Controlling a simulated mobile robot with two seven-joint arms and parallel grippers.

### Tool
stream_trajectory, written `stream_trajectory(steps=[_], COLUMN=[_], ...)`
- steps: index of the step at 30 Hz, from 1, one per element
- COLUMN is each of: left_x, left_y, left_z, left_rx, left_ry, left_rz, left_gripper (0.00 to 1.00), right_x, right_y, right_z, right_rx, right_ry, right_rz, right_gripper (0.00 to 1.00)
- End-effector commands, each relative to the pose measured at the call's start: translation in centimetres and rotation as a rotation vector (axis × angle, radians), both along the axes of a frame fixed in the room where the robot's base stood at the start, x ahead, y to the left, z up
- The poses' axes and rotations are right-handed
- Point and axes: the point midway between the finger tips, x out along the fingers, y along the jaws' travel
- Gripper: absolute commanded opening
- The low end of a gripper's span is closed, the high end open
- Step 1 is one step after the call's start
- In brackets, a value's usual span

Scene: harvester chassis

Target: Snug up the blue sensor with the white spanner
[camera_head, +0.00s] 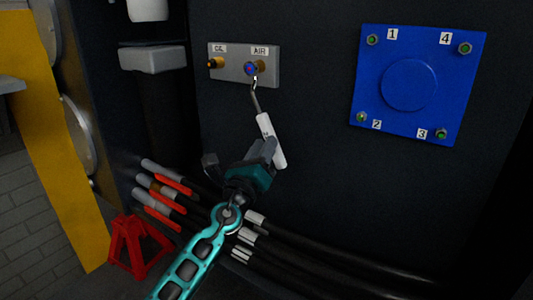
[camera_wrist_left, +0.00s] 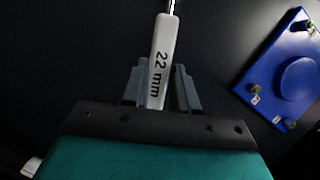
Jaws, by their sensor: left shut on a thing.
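The blue sensor (camera_head: 250,69) sits in a brass fitting under the AIR label on a grey block. The white spanner (camera_head: 266,129) has a white handle and a thin metal shank; its head is up at the sensor, and I cannot tell if it is fully seated. My left gripper (camera_head: 268,150) is shut on the spanner's handle below the block. In the left wrist view the handle (camera_wrist_left: 160,62), marked 22 mm, stands between the fingers, and its head is out of frame. My right gripper is not in view.
A brass OIL fitting (camera_head: 215,63) sits left on the same grey block (camera_head: 232,75). A blue plate (camera_head: 410,120) with numbered corner bolts is at right. Hoses with red handles (camera_head: 170,185) and a red stand (camera_head: 137,246) are lower left. The dark panel between block and plate is clear.

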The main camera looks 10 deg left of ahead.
Motion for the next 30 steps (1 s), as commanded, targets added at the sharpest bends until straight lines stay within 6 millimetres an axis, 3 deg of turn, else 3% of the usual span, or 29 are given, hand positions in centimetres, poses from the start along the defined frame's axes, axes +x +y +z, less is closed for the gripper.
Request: stream_trajectory(steps=[9, 21, 30], left_x=[0.6, 0.7, 1.4], left_y=[1.5, 1.7, 3.5], left_z=[-0.7, -0.7, -1.1], left_rx=[0.095, 0.108, 0.213], left_ry=[-0.040, -0.045, -0.087], left_rz=[0.001, 0.002, 0.004], left_gripper=[0.00, 0.00, 0.00], right_x=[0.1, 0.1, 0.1], right_y=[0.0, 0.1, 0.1], right_z=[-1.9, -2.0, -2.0], right_rx=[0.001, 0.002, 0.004], right_ry=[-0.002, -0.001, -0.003], right_rz=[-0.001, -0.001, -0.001], right_gripper=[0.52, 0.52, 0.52])
